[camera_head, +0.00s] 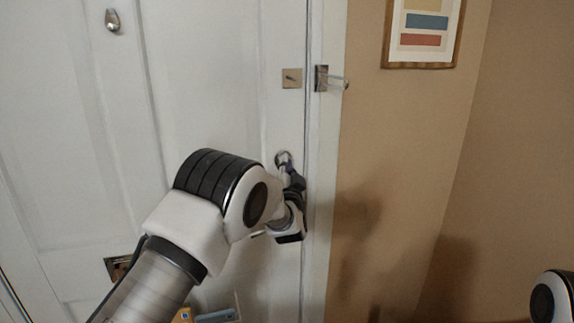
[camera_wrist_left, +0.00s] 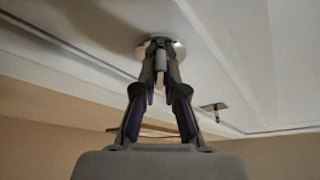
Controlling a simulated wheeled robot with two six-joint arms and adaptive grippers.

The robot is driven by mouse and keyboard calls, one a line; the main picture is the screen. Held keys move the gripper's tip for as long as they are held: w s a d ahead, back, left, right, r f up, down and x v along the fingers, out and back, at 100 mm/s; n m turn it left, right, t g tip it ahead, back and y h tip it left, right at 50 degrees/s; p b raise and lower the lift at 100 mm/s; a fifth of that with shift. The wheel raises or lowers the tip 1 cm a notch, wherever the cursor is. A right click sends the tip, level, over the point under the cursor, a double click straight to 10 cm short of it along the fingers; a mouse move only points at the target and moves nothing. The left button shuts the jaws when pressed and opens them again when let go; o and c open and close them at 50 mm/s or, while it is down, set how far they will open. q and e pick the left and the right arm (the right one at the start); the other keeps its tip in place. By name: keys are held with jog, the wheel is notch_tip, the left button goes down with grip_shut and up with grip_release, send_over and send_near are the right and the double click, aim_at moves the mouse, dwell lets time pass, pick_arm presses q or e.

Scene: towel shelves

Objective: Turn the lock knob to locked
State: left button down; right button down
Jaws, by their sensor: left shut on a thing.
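The lock knob sits on a round metal plate (camera_head: 283,158) near the right edge of the white door. In the left wrist view its round plate (camera_wrist_left: 177,50) shows behind my fingertips. My left gripper (camera_head: 290,175) reaches up to the knob from below. In the left wrist view both fingers (camera_wrist_left: 160,70) close in front of the plate, shut on the knob. A small pale piece shows between the fingers. Most of the knob is hidden by the fingers, so I cannot tell its turn angle. My right gripper is out of view.
A square metal plate with a small lever (camera_head: 291,78) sits higher on the door. A metal fitting (camera_head: 322,78) sticks out from the door frame beside it. A tan wall with a framed picture (camera_head: 423,33) is to the right. A mail-slot-like plate (camera_head: 117,267) is lower left.

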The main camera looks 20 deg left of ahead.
pick_arm(q)
jog(key=m+h, duration=0.1)
jog(key=m, duration=0.1)
jog(key=m+g+h+p, duration=0.1)
jog(key=m, duration=0.2)
jog(key=shift+r, duration=0.15)
jog(key=m+p, duration=0.1)
jog(key=m, duration=0.1)
jog(key=m+g+p, duration=0.1)
jog(key=m, duration=0.2)
jog(key=shift+g+h, duration=0.3)
jog(key=shift+h, duration=0.1)
jog(key=c, duration=1.2)
grip_release()
jog(key=shift+a, duration=0.1)
jog(key=shift+c, duration=0.2)
jog(key=v, duration=1.2)
jog(key=shift+a, duration=0.1)
